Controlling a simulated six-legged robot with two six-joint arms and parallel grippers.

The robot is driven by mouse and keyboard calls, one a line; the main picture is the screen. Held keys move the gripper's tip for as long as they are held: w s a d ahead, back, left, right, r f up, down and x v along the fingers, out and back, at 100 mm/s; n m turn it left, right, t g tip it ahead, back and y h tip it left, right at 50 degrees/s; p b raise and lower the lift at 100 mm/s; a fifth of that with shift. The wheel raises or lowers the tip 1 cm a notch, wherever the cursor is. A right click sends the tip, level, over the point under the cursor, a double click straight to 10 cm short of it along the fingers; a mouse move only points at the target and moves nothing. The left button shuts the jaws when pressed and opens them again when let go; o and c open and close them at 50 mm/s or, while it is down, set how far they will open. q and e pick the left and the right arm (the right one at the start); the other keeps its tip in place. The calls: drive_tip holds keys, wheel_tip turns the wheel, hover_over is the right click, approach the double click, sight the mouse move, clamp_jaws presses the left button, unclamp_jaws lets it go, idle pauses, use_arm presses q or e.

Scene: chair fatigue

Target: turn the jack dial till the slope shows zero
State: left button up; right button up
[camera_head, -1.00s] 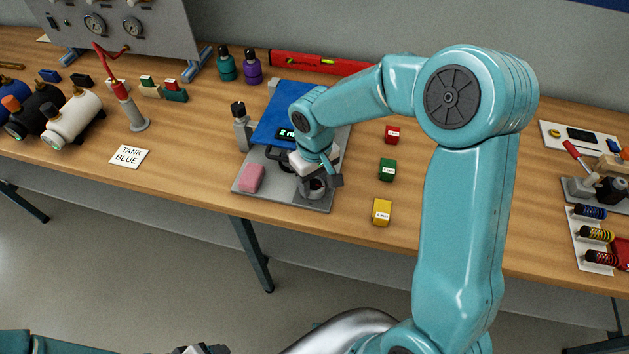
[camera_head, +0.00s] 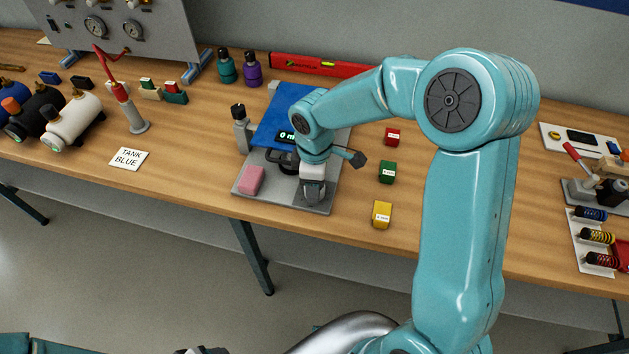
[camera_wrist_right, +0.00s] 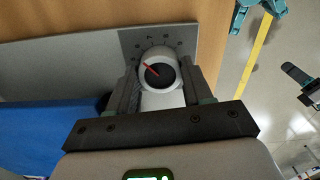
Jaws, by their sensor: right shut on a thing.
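The jack dial (camera_wrist_right: 165,58) is a pale round knob with a dark centre and a red pointer aimed up-left towards a ring of marks. My right gripper (camera_wrist_right: 160,76) is shut on the dial, one finger on each side. In the head view, my right gripper (camera_head: 313,188) covers most of the dial at the front of the grey base plate (camera_head: 322,206). My left gripper (camera_head: 205,350) is barely in view at the bottom edge.
A pink block (camera_head: 251,180) sits on the plate's left front corner. Red (camera_head: 392,136), green (camera_head: 387,171) and yellow (camera_head: 381,214) blocks stand to the right. A grey post (camera_head: 241,130) with a black top stands left of the platform. A red level (camera_head: 320,65) lies behind.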

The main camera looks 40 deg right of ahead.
drive_tip(key=shift+w+r+n, duration=0.1)
drive_tip(key=shift+n, duration=0.4)
drive_tip(key=o, duration=1)
drive_tip(key=shift+o, duration=0.2)
drive_tip(key=shift+r, duration=0.1)
